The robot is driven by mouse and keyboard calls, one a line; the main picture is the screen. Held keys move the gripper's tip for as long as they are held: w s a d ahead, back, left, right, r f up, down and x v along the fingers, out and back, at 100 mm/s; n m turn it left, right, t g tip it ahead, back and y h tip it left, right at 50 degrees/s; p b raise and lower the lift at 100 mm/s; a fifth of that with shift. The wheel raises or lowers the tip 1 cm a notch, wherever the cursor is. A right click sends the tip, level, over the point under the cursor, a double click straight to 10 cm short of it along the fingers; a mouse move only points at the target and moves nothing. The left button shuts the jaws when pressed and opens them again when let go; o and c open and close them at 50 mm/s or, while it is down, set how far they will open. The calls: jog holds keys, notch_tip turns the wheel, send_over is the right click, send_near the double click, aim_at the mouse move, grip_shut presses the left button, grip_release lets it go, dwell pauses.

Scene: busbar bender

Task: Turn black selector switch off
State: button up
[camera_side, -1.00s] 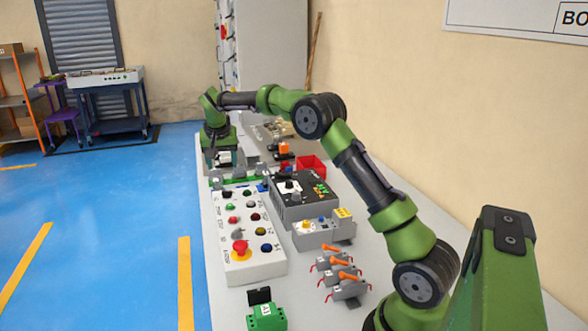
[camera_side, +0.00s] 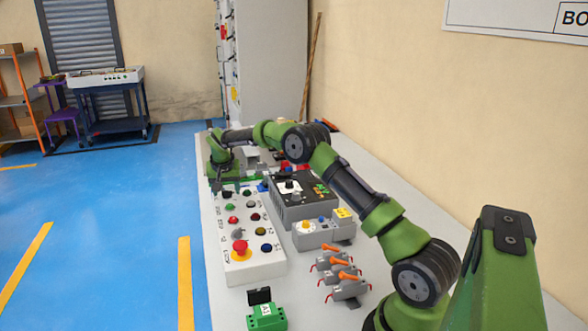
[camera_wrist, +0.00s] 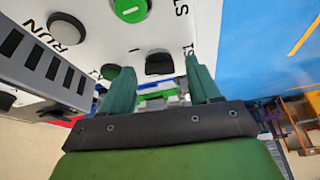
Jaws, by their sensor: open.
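A white control box (camera_side: 262,267) with several coloured buttons and knobs stands on the bench. A small black control (camera_side: 228,194) sits at its far end, close under my gripper (camera_side: 217,183). In the wrist view, a black knob (camera_wrist: 159,63) on the white panel lies just beyond and between my two green fingers. The fingers are spread apart with nothing held between them. I cannot tell whether they touch the knob, nor which way it is turned. A black box (camera_side: 312,200) beside the panel also carries a black knob (camera_side: 289,186).
A grey slotted part (camera_wrist: 38,60) is close on the left in the wrist view. Orange-handled levers (camera_side: 340,277) and a green block (camera_side: 265,316) stand nearer on the bench.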

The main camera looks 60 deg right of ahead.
jog(key=c, duration=1)
jog(key=shift+c, duration=0.2)
jog(key=shift+n, duration=0.3)
jog(key=n, duration=0.2)
jog(key=n+t+y, duration=0.1)
jog(key=n, duration=0.1)
jog(key=shift+s+d+n+y, duration=0.15)
jog(key=shift+d+n+y, duration=0.05)
jog(key=shift+n+y, duration=0.1)
jog(key=n+y, duration=0.1)
jog(key=n, duration=0.1)
jog(key=n+y, duration=0.1)
jog(key=n, duration=0.2)
jog(key=shift+d+t, duration=0.15)
jog(key=shift+t, duration=0.15)
jog(key=o, duration=1)
jog(key=shift+o, duration=0.2)
jog(key=shift+r, duration=0.1)
